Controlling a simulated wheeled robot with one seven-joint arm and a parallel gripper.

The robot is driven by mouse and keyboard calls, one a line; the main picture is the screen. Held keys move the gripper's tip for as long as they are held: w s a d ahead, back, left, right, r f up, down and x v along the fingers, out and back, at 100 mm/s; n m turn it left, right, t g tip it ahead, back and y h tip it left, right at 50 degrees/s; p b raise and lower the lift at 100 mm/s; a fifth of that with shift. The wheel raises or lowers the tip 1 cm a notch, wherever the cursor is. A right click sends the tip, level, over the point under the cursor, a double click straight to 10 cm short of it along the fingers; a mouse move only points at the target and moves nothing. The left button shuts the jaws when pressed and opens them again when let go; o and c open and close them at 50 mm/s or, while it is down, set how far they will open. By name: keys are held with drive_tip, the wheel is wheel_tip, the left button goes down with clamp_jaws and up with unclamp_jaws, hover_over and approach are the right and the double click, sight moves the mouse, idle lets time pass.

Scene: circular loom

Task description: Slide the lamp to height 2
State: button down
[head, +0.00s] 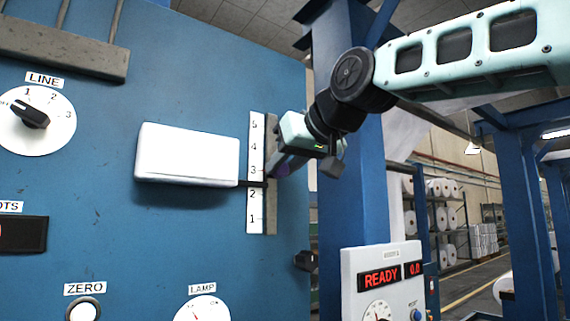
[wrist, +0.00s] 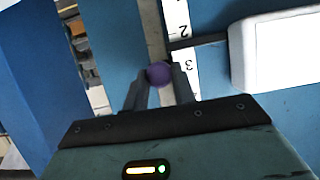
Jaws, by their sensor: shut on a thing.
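The lamp is a white box (head: 187,155) on the blue panel, joined by a dark pointer arm (head: 251,184) to a vertical slide rail (head: 271,215). The white scale (head: 255,150) beside the rail is numbered 1 to 5, with 5 at the top. The pointer lies between 2 and 3, roughly midway. The lamp (wrist: 285,52), the pointer (wrist: 197,41) and a purple round knob (wrist: 159,74) also show in the wrist view. My gripper (head: 274,174) is shut on the knob, with one finger on each side of it in the wrist view (wrist: 160,82).
A LINE dial (head: 45,128) and a LAMP dial (head: 203,310) are on the panel, well clear of my gripper. A control box (head: 382,260) reading READY stands at lower right. A blue post (head: 350,200) is just right of the panel.

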drive_tip(key=shift+f+b, duration=2.1)
drive_tip(key=shift+f, duration=0.25)
drive_tip(key=shift+r, duration=0.1)
drive_tip(key=c, duration=1.1)
unclamp_jaws()
drive_tip(key=shift+c, duration=0.2)
drive_tip(key=b+v, duration=0.4)
drive_tip(key=v, duration=1.3)
drive_tip(key=shift+s+d, duration=0.15)
drive_tip(key=shift+d, duration=0.1)
